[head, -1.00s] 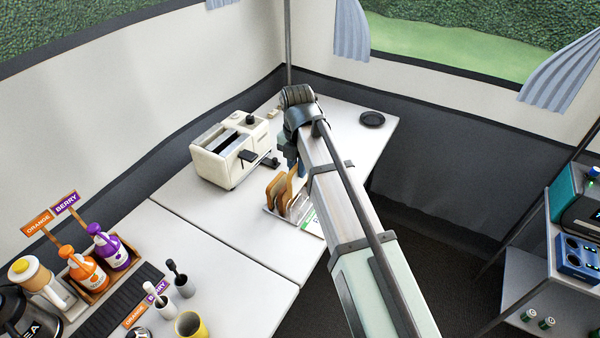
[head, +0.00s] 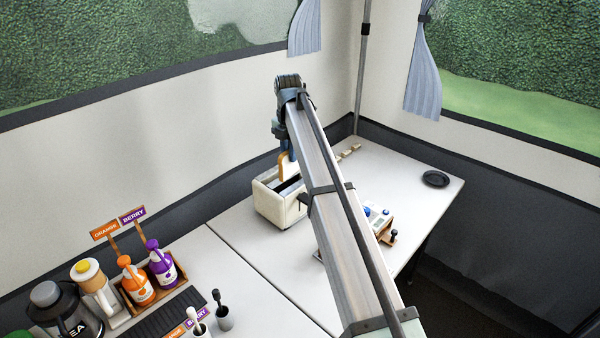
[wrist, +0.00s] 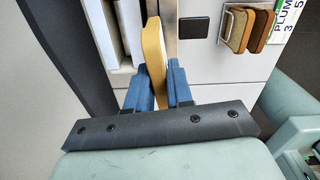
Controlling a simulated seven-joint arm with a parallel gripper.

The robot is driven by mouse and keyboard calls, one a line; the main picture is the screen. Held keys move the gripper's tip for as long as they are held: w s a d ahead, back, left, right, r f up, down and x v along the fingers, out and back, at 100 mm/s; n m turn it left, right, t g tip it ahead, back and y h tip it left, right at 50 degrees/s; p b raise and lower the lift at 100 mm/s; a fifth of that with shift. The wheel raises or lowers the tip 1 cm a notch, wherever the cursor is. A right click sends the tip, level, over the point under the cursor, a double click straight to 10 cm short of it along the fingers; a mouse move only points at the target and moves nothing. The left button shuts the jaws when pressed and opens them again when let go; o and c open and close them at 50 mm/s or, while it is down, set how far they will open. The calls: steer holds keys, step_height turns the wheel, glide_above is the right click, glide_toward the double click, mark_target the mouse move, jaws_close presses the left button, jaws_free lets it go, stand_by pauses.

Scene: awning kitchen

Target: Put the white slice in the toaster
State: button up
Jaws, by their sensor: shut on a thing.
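My gripper (head: 286,148) is shut on a slice with a tan crust (head: 283,166), which it holds upright above the toaster. In the wrist view the slice (wrist: 154,50) stands edge-on between the blue fingers of my gripper (wrist: 158,82). The cream toaster (head: 268,204) stands on the table, with its right part hidden behind my arm. I cannot tell whether the slice's lower edge has entered a slot.
A rack with two brown-crusted slices (wrist: 248,30) stands right of the toaster in the wrist view. A black round dish (head: 436,179) lies at the back right. Sauce bottles (head: 136,282) stand front left.

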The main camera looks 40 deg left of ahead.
mark_target(289, 170)
steer(key=shift+w+a+r+m, duration=0.2)
steer(key=shift+w+a+m, duration=0.3)
steer(key=shift+a+m, duration=0.2)
steer(key=shift+f, duration=0.15)
steer(key=shift+f, duration=4.15)
steer(key=o, duration=0.9)
steer(key=shift+o, duration=0.3)
steer(key=shift+o, duration=0.8)
